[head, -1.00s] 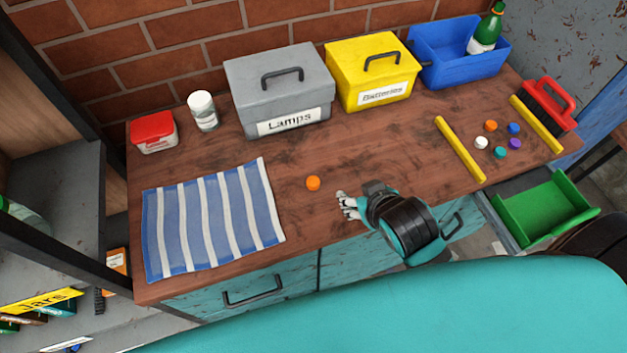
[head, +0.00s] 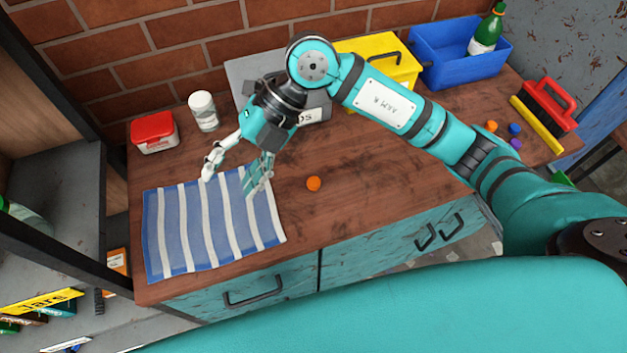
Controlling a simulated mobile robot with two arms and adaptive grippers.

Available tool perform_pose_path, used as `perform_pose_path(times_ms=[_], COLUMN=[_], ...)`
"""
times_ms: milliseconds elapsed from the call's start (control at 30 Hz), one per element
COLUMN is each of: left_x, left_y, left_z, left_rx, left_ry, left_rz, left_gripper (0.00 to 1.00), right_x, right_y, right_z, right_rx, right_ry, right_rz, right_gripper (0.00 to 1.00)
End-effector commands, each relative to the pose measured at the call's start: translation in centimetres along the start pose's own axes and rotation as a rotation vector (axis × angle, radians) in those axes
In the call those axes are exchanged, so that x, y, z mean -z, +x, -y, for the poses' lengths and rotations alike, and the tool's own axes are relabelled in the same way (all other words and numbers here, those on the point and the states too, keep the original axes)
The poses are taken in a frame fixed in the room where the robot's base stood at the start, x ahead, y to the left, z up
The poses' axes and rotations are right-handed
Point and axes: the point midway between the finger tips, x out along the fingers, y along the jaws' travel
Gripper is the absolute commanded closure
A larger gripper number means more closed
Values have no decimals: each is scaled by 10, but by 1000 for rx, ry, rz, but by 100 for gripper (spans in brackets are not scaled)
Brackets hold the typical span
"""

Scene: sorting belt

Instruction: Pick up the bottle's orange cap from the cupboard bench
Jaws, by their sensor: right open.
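The orange cap (head: 314,184) lies on the wooden bench top (head: 350,220), just right of the blue-and-white striped cloth (head: 205,235). My right gripper (head: 232,182) is open and empty, with its fingers spread above the cloth's upper part, left of the cap and apart from it. A green bottle (head: 487,32) with a white label stands in the blue bin (head: 445,70) at the back right. Another orange cap (head: 491,126) lies at the right with other caps. My left gripper is not in view.
A yellow box (head: 365,48) and the mostly hidden grey Lamps box (head: 245,72) stand at the back. A white jar (head: 202,110) and a red-lidded tub (head: 154,132) are at the back left. A red brush (head: 552,100) lies far right beside a yellow strip (head: 536,124).

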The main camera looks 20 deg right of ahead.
Motion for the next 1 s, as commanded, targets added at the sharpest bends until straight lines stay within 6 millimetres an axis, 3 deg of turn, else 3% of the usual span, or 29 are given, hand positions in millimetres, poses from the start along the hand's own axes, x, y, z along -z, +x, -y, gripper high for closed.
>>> perform_pose_path(times_ms=[33,133,267,367,467,800,1000], left_x=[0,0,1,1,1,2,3], left_y=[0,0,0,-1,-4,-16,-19], left_z=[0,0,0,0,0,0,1], left_rx=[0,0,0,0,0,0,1], left_ry=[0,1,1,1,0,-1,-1], left_rz=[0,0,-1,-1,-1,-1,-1], left_gripper=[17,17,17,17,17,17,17], right_x=[-20,-48,-65,-70,-73,-90,-97], right_y=[-15,-49,-88,-98,-91,-38,-19], right_z=[25,69,98,109,120,167,184], right_rx=[159,419,610,669,684,680,678], right_ry=[36,135,235,272,281,278,275], right_rz=[75,209,331,371,375,371,374], right_gripper=[43,43,43,43,43,43,43])
